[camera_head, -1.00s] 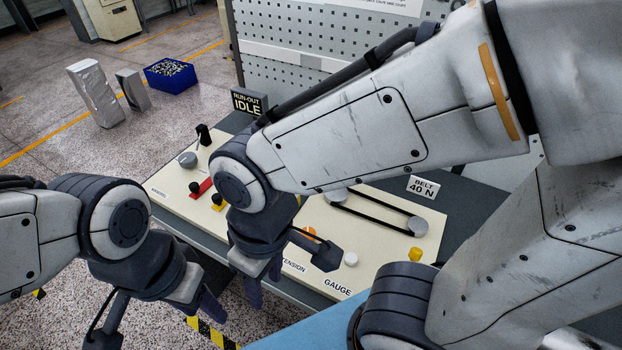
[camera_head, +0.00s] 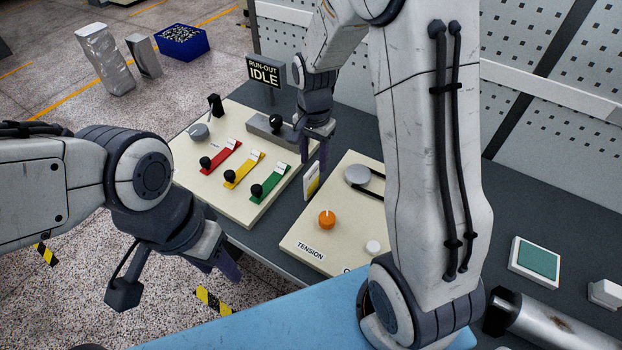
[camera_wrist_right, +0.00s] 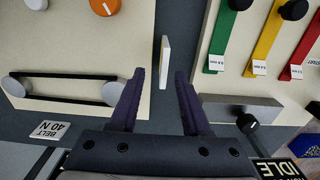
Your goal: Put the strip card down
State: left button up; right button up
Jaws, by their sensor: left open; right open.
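The strip card (camera_head: 311,181) is a small white card with a yellow patch. It stands upright on edge in the gap between the lever panel and the tension panel. In the right wrist view the card (camera_wrist_right: 165,58) shows nearly edge-on, between and partly beyond the fingertips. My right gripper (camera_head: 315,156) is just above and behind the card in the head view; its fingers (camera_wrist_right: 160,78) are apart, with a gap on each side of the card. My left gripper (camera_head: 219,267) is open and empty, over the floor in front of the bench.
The lever panel (camera_head: 190,170) carries red, yellow and green levers. A grey block with a black knob (camera_head: 275,124) sits at its back. The tension panel (camera_head: 292,240) has an orange knob (camera_head: 327,219). A run-out sign (camera_head: 264,71) stands behind. A green-topped pad (camera_head: 535,259) lies right.

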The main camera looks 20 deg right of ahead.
aim_at(312, 169)
jog(key=f, duration=0.2)
jog(key=f+p, duration=0.1)
jog(key=f, duration=0.3)
jog(key=shift+w+a+f, duration=0.1)
jog(key=shift+w+f, duration=0.15)
jog(key=shift+f, duration=0.15)
jog(key=shift+f+p, duration=0.3)
jog(key=shift+f, duration=0.3)
grip_shut()
